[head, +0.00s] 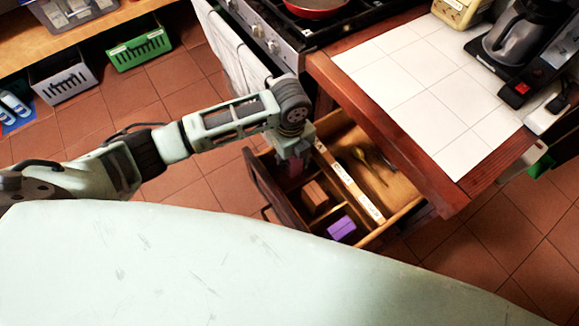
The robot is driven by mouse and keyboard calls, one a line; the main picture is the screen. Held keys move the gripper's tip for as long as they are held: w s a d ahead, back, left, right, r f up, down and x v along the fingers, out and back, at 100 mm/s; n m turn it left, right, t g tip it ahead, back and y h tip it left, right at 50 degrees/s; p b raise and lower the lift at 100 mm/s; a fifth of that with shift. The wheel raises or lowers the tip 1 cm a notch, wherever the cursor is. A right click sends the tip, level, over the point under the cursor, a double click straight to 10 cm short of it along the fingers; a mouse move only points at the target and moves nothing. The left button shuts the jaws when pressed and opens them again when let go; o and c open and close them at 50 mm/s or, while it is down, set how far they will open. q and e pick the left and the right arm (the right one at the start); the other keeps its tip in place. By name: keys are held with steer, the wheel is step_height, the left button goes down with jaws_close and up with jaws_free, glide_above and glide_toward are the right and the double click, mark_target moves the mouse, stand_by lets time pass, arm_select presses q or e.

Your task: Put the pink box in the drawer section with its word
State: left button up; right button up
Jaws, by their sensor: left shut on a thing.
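The open drawer (408,213) sticks out below the counter. My left gripper (292,157) points down over its far left section and is shut on the pink box (293,168). Only a dim pinkish part of the box shows below the fingers, so I cannot tell whether it touches the drawer floor. A pale strip with small labels (348,182) runs along the drawer's long divider; its words are too small to read. My right gripper is out of view.
An orange-brown box (315,195) lies in the middle small section and a purple box (341,228) in the near one. Utensils (362,160) lie in the wide section right of the divider. The wooden counter edge (385,135) overhangs the drawer.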

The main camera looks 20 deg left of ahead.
mark_target(290, 170)
arm_select(q)
steer(key=shift+f, duration=3)
steer(key=shift+f, duration=0.1)
steer(key=o, duration=1.2)
step_height(290, 170, up, 12)
steer(key=shift+r, duration=0.15)
